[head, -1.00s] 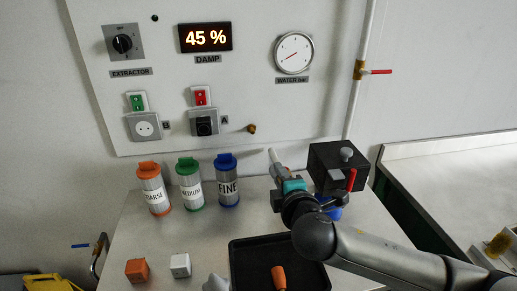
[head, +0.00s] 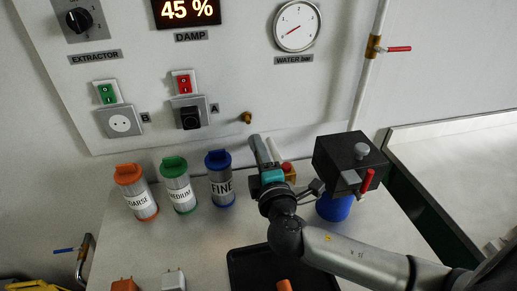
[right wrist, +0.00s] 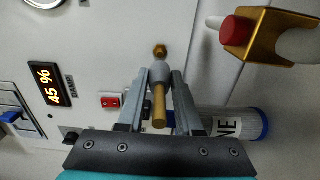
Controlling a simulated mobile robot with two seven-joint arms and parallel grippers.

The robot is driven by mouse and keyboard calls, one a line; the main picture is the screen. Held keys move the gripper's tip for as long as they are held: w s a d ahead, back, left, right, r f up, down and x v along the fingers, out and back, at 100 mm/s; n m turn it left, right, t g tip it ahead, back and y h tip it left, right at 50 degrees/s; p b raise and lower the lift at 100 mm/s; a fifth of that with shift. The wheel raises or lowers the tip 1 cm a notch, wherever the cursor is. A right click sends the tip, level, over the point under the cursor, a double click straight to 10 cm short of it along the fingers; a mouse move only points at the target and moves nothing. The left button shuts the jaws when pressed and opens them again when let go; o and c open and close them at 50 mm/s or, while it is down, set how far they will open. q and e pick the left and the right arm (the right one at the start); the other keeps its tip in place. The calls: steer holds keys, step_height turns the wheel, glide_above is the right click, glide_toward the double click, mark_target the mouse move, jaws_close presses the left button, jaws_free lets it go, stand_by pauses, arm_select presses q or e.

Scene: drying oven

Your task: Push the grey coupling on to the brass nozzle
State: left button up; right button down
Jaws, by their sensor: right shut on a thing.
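The brass nozzle (head: 247,117) sticks out of the wall panel, below and right of socket A. It also shows beyond my fingertips in the right wrist view (right wrist: 160,50). My right gripper (head: 263,150) is in front of the panel, slightly below and right of the nozzle in the head view. Its fingers are shut on the grey coupling (right wrist: 160,74), which has a brass-coloured stem running back between the fingers. In the wrist view the coupling lines up with the nozzle. I cannot tell whether they touch. My left gripper is out of view.
A dark box (head: 348,158) with a red lever stands right of my right gripper. A red-capped brass fitting (right wrist: 240,30) is close by. The blue FINE canister (head: 220,180) stands left, beside green and orange ones. A black tray (head: 245,270) lies in front.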

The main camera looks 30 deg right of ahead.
mark_target(249, 123)
steer(key=shift+x, duration=1.15)
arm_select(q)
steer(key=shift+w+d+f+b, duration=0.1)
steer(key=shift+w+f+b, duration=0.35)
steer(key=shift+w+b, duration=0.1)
arm_select(e)
steer(key=shift+x, duration=3.25)
steer(key=shift+w, duration=0.15)
steer(key=c, duration=0.5)
jaws_free()
steer(key=v, duration=1.5)
